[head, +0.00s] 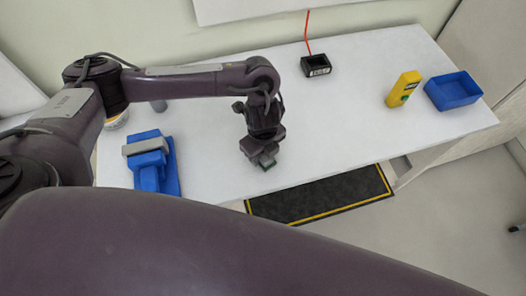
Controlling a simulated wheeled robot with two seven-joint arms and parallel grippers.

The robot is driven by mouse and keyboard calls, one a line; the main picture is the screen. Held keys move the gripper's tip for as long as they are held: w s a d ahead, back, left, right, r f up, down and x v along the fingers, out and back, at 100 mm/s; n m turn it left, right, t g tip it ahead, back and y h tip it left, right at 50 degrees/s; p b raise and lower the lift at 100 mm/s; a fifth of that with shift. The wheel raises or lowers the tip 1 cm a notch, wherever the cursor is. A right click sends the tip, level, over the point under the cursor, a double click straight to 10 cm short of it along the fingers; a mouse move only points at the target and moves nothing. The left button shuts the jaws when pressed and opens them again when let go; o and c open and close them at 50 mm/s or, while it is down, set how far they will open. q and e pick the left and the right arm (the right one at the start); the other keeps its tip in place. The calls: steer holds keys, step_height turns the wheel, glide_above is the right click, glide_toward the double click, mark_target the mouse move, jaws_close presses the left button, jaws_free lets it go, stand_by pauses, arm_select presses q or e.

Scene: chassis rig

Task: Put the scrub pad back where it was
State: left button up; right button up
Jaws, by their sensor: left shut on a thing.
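My left gripper (264,160) points down over the front middle of the white table, near its front edge. It is shut on a small dark green piece, which I take to be the scrub pad (267,164). The jaws hide most of the pad, and I cannot tell whether it touches the table. My right gripper is not in view.
A blue vise (150,180) stands on the white table (340,125) at left. A black holder (316,66) with a red cord, a yellow bottle (403,90) and an empty blue bin (452,92) stand at the back and right. A black mat (325,195) lies on the floor.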

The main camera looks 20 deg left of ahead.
arm_select(q)
steer(key=shift+f, duration=0.2)
steer(key=o, duration=0.7)
steer(key=shift+o, duration=1.2)
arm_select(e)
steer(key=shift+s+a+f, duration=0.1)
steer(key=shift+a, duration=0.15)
arm_select(q)
steer(key=shift+r, duration=0.1)
steer(key=shift+r, duration=0.15)
step_height(320, 180, up, 12)
steer(key=p, duration=0.1)
steer(key=shift+p, duration=0.3)
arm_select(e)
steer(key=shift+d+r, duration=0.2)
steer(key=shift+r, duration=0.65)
